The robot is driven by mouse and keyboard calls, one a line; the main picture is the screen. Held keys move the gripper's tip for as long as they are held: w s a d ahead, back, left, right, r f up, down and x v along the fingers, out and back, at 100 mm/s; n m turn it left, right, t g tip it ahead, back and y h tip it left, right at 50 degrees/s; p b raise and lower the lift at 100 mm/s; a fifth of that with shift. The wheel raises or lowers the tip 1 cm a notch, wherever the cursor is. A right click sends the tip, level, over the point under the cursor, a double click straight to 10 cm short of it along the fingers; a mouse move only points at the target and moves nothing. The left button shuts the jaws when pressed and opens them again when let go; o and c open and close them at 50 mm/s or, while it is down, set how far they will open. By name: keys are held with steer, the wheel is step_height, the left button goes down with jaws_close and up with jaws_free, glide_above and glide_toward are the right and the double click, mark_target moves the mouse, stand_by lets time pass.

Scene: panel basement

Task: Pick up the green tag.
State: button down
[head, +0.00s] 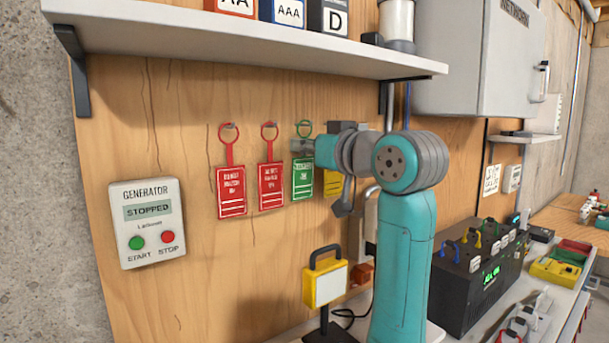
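The green tag (302,181) hangs by its green loop from a hook on the wooden panel, to the right of two red tags. My gripper (299,146) is at the upper part of the green tag, just below the loop, reaching in from the right. Its fingers are small in the head view and overlap the tag's top edge. I cannot tell whether they are open, shut, or touching the tag. A yellow tag (332,184) hangs just right of the green one, partly hidden by my arm.
Two red tags, the left one (231,192) and the right one (271,187), hang close by. A white shelf (240,45) with battery boxes juts out above. A generator panel (147,222) is at left. A yellow lamp (325,284) stands below, and a black power box (478,285) is right.

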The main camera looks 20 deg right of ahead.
stand_by(0.4)
steer(key=shift+r, duration=0.85)
steer(key=v, duration=1.8)
steer(key=shift+d+f, duration=0.1)
steer(key=shift+f, duration=0.05)
